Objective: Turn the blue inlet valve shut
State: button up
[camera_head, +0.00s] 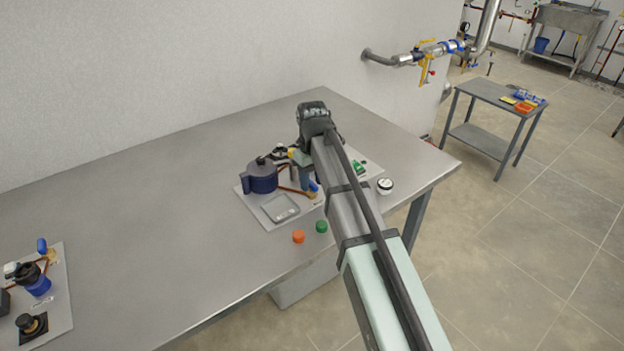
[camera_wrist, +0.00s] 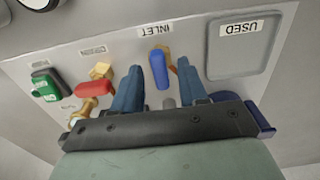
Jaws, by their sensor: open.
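The blue inlet valve handle (camera_wrist: 159,68) shows in the wrist view below the INLET label (camera_wrist: 155,28), with brass-coloured metal beside it. My gripper (camera_wrist: 159,75) is open, its two blue-grey fingers on either side of the handle. I cannot tell whether either finger touches it. In the head view, a small blue part that looks like this handle (camera_head: 314,186) shows beside my gripper (camera_head: 303,172). My arm hides much of the board there. The valve body is mostly hidden behind my gripper in the wrist view.
A dark blue lidded pot (camera_head: 262,177) and a grey USED tray (camera_wrist: 240,48) stand close by. The wrist view shows a red lever (camera_wrist: 93,89) and a green switch (camera_wrist: 45,87). Orange (camera_head: 298,237) and green (camera_head: 321,226) pieces lie in front. The table's middle left is clear.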

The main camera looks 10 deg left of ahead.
grip_shut()
jog(key=shift+m, duration=0.3)
dwell(0.3)
jog(key=m, duration=0.3)
jog(key=shift+m, duration=0.3)
jog(key=m, duration=0.4)
jog(key=shift+m, duration=0.3)
jog(key=m, duration=0.4)
jog(key=shift+m, duration=2.5)
